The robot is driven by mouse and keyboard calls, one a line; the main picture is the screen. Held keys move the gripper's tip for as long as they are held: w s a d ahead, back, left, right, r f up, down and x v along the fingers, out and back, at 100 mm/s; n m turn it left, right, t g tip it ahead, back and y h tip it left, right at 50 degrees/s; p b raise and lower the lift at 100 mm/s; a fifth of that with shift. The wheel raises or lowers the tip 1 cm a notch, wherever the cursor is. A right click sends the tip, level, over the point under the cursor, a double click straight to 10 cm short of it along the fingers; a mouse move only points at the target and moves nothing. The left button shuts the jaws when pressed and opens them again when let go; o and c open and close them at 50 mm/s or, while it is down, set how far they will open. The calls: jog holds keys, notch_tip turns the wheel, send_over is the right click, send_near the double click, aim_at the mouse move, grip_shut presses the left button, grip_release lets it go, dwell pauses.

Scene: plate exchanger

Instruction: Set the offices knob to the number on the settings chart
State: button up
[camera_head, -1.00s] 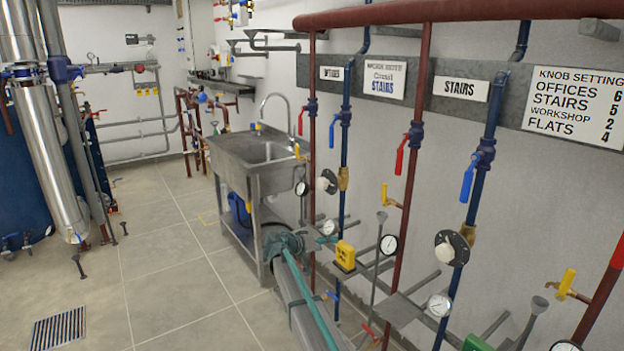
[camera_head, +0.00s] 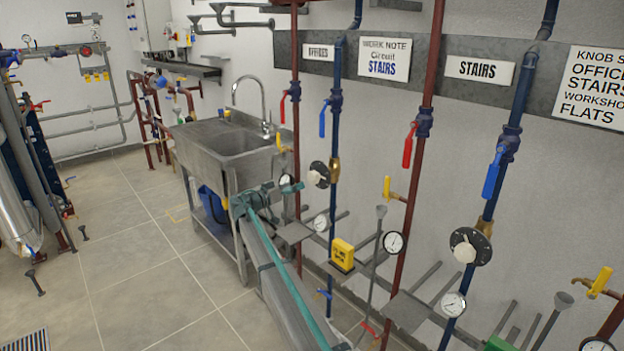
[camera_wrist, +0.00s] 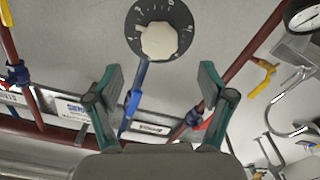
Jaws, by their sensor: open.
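The offices knob (camera_head: 318,174) is a white knob on a black round dial on the left blue pipe, below the OFFICES sign (camera_head: 318,51). In the wrist view a white knob (camera_wrist: 158,38) on a numbered black dial (camera_wrist: 181,20) faces me; I cannot clearly read its setting. My gripper (camera_wrist: 160,85) is open and empty, its teal fingers spread apart and short of the knob in that picture. In the head view my gripper (camera_head: 258,196) is left of the offices knob. The settings chart (camera_head: 598,88) is cut off at the right edge, its numbers outside the picture.
A STAIRS sign (camera_head: 480,69) hangs above another knob (camera_head: 470,246) on the right blue pipe. A work note (camera_head: 385,57) reads STAIRS. Red pipes, lever valves (camera_head: 413,143), gauges (camera_head: 394,243) and a yellow box (camera_head: 342,254) crowd the wall. A steel sink (camera_head: 225,150) stands behind my gripper.

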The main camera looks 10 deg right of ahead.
aim_at(311, 179)
jog(key=p+x, duration=0.1)
jog(key=x, duration=0.9)
jog(key=c, duration=1.2)
jog(key=shift+n, duration=0.3)
